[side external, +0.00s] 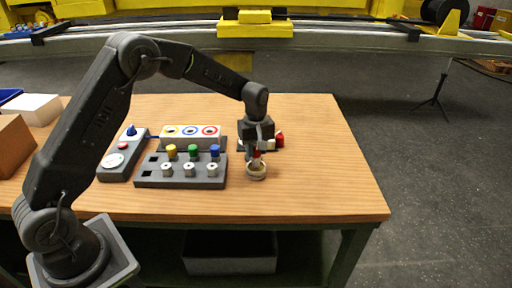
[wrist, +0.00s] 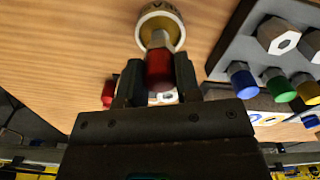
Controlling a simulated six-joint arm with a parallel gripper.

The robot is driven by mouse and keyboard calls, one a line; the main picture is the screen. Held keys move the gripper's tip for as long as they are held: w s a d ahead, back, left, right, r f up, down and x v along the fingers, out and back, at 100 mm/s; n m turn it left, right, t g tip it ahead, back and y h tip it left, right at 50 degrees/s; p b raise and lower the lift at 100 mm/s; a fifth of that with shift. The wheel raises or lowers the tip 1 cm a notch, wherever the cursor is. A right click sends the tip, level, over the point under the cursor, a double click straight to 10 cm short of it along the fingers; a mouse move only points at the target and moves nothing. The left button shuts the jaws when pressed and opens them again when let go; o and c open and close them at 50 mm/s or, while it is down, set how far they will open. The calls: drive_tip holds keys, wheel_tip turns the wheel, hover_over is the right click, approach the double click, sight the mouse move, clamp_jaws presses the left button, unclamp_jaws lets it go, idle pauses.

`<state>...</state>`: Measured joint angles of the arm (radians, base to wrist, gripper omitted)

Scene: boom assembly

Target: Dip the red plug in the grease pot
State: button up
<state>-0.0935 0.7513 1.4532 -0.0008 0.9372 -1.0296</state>
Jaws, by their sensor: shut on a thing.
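The red plug (wrist: 160,70) is between the fingers of my gripper (wrist: 158,84), which is shut on it in the wrist view. Its pale tip points at the grease pot (wrist: 145,19), a round cream cup with a yellowish inside, and overlaps the opening. In the side view my gripper (side external: 257,149) is right above the grease pot (side external: 257,175), and the red plug (side external: 256,153) points down, its lower end at the rim. I cannot tell how deep the tip sits or whether it touches grease.
A grey rack (side external: 181,182) left of the pot holds yellow, green and blue plugs and white pieces. Behind it is a white panel (side external: 190,131) with three ringed sockets. Another red piece (side external: 280,140) stands just behind my gripper. The table's right side is clear.

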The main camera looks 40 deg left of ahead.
drive_tip(key=shift+f, duration=0.4)
drive_tip(key=shift+f, duration=0.65)
drive_tip(key=shift+r, duration=0.15)
idle(0.4)
drive_tip(key=shift+r, duration=2.9)
